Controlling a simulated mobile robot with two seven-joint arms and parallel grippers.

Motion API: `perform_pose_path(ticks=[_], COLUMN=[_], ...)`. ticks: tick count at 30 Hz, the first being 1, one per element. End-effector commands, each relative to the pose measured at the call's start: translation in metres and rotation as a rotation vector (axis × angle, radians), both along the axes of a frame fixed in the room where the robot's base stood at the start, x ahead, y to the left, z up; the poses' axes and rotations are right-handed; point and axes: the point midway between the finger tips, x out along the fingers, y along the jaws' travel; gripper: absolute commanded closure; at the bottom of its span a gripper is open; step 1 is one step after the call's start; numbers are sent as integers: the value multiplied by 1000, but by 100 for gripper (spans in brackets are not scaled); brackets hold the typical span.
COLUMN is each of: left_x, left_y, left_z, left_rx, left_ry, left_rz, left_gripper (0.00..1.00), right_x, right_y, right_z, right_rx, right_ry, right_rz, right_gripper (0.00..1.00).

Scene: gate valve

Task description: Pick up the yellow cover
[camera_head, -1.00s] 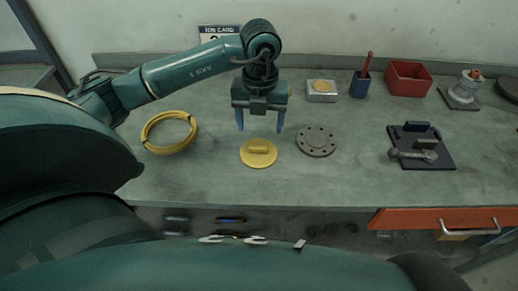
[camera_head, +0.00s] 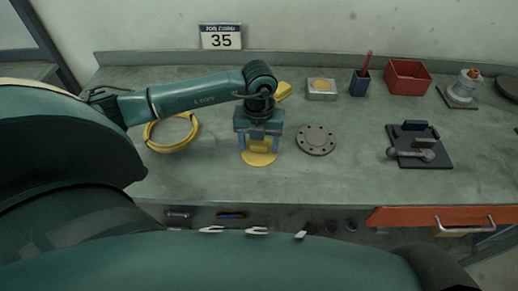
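The yellow cover (camera_head: 259,160) is a round, flat disc lying on the grey bench. A raised yellow grip stands on its top. My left gripper (camera_head: 260,148) points down over the cover, with its blue fingers on either side of the raised grip. Its body hides the far part of the cover. I cannot tell whether the fingers press on the grip or stand just clear of it. My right gripper is not in view.
A grey bolted flange (camera_head: 316,140) lies close to the right of the cover. A yellow hose coil (camera_head: 171,147) lies to the left. A yellow object (camera_head: 283,90) shows partly behind my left gripper. A dark plate (camera_head: 420,160) with tools lies further right. The bench's front strip is clear.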

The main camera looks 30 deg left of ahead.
Motion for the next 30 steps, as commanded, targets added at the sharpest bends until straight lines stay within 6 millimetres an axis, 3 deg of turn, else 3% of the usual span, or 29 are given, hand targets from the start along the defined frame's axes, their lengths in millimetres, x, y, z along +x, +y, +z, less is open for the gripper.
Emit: perform_pose_path(ticks=[15,23,30], left_x=[0,1,2], left_y=[0,0,0], left_z=[1,3,41], left_rx=[0,0,-1], left_ry=[0,-2,-7], left_rz=[1,1,-1], left_gripper=[79,79,79], right_x=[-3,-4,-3], right_y=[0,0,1], right_z=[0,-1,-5], right_rx=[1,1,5], right_ry=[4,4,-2], right_rz=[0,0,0], right_gripper=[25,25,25])
